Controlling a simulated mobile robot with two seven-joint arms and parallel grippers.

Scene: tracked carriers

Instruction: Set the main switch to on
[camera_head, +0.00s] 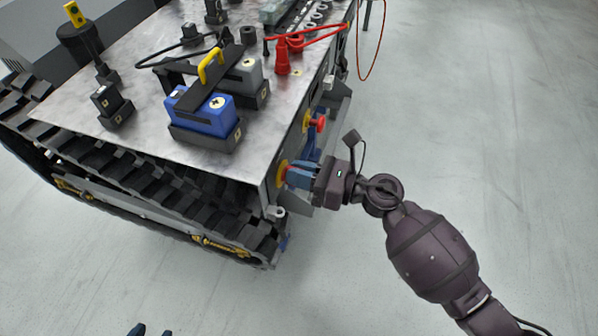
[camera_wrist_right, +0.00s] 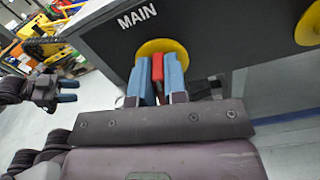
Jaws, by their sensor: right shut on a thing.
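The main switch is a red handle (camera_wrist_right: 157,66) on a round yellow plate (camera_wrist_right: 160,46), under the white label MAIN (camera_wrist_right: 137,18) on the carrier's dark end panel. In the head view its yellow plate (camera_head: 282,173) shows at the panel's near corner. My right gripper (camera_head: 298,177) is shut on the red handle, with one blue finger on each side of it. In the right wrist view the handle stands roughly upright in the picture. My left gripper (camera_head: 151,330) is open and empty at the bottom edge, away from the carrier.
A second red knob (camera_head: 317,124) on a yellow plate sits farther along the same panel. The carrier's metal deck (camera_head: 150,75) bears a blue battery (camera_head: 205,112), a grey one (camera_head: 245,75) and red cables (camera_head: 300,42). Tracks (camera_head: 140,180) run along its side. The floor at right is clear.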

